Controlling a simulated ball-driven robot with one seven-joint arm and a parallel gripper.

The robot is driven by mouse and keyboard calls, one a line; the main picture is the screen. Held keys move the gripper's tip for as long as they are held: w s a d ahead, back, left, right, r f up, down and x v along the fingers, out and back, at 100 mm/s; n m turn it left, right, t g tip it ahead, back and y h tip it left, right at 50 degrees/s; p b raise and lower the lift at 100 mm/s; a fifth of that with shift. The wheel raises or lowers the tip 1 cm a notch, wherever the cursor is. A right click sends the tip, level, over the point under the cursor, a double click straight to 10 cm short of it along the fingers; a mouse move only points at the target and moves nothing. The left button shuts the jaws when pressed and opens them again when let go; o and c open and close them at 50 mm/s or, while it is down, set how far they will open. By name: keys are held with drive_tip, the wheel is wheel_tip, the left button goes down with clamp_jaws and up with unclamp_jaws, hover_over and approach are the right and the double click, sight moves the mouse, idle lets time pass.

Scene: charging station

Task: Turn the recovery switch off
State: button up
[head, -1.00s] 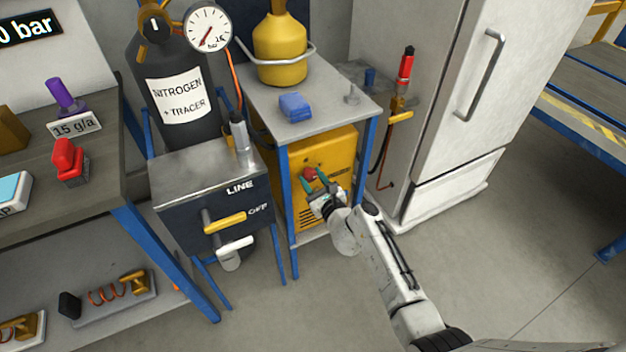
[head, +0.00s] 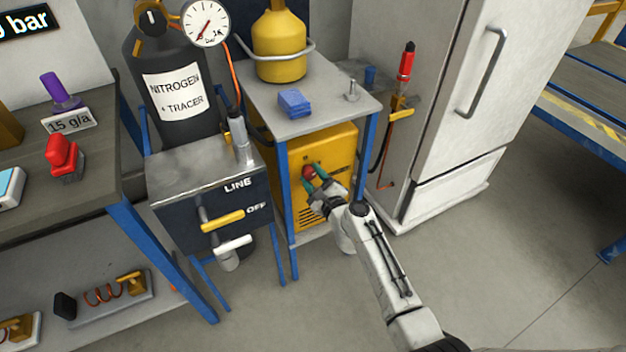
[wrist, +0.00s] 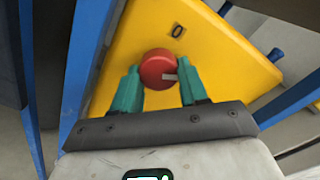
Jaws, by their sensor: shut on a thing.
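The recovery switch is a round red knob on the front of a yellow machine (head: 345,148) under the small table. In the wrist view the red knob (wrist: 156,66) carries a pale mark on its right side. A "0" label (wrist: 178,30) sits above and right of it, and the mark does not point at it. My gripper (head: 313,173) has its green fingers on either side of the knob, shut on it. In the wrist view my gripper (wrist: 160,75) shows a finger left and right of the knob. Part of the knob is hidden in the head view.
Blue table legs (head: 364,158) flank the yellow machine. A dark box with a yellow lever (head: 222,222) stands at its left. A white fridge (head: 450,100) stands at the right. A yellow cylinder (head: 279,48) and a blue block (head: 294,103) are above. The floor in front is clear.

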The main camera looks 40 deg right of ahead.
drive_tip(key=n+b, duration=0.1)
drive_tip(key=n, duration=0.5)
drive_tip(key=shift+n+b, duration=0.3)
drive_tip(key=shift+b, duration=0.1)
drive_tip(key=n+b, duration=0.1)
drive_tip(key=n, duration=0.5)
drive_tip(key=shift+r, duration=0.2)
drive_tip(key=o, duration=1.1)
drive_tip(key=shift+c, duration=0.2)
drive_tip(key=v, duration=1)
drive_tip(key=shift+s+p, duration=0.4)
drive_tip(key=shift+p, duration=0.05)
